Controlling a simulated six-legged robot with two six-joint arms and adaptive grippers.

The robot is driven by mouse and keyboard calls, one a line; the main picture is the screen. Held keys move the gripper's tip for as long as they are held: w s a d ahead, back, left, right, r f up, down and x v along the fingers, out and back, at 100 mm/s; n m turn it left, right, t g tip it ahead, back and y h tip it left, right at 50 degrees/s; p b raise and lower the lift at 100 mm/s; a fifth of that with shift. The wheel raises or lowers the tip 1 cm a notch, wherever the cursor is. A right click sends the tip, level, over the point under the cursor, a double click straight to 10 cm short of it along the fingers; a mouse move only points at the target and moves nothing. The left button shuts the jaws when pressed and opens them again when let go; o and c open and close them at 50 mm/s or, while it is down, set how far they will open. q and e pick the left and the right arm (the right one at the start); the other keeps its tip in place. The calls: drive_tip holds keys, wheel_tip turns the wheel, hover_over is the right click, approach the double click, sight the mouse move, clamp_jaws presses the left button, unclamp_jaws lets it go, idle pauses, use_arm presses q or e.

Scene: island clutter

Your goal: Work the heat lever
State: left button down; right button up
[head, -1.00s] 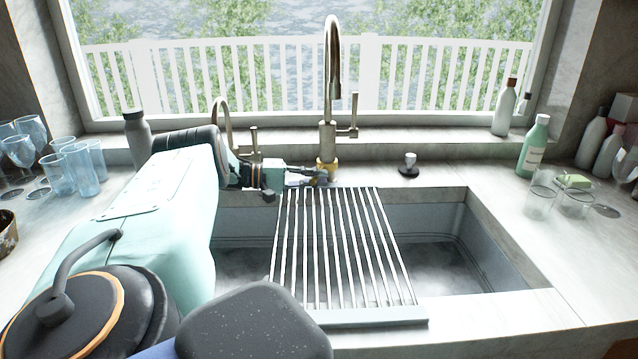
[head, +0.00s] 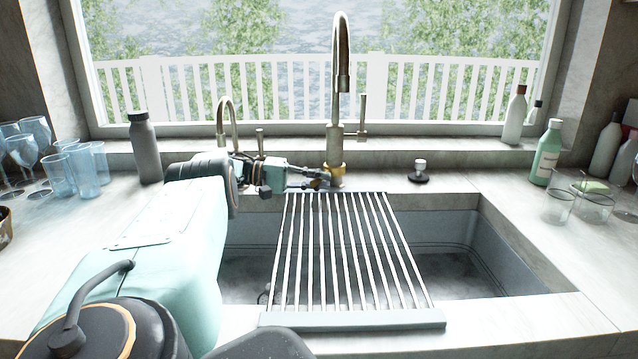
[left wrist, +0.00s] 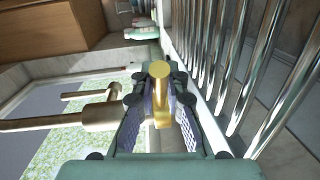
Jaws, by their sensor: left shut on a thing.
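The tall metal faucet (head: 336,130) stands behind the sink, with an upright side handle (head: 362,115) on its right. A gold part (head: 336,169), which looks like the heat lever, sits low on the faucet. In the left wrist view, the gold lever (left wrist: 159,72) has a round end and lies between the fingers. My left gripper (head: 322,179) reaches in from the left at the faucet's foot and is shut on this lever; its fingertips are small in the head view. My right gripper is not in view.
A slatted rack (head: 350,250) lies across the sink (head: 450,235), just in front of my left gripper. A smaller faucet (head: 226,115) stands behind my left arm. A grey bottle (head: 144,150) and blue glasses (head: 88,168) stand left. A black-based stopper (head: 419,172) is to the right.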

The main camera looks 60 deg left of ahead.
use_arm(q)
drive_tip(key=shift+a+r, duration=0.1)
drive_tip(key=shift+r, duration=0.1)
drive_tip(key=c, duration=1.3)
unclamp_jaws()
drive_tip(key=shift+f, duration=0.15)
drive_tip(key=shift+c, duration=0.2)
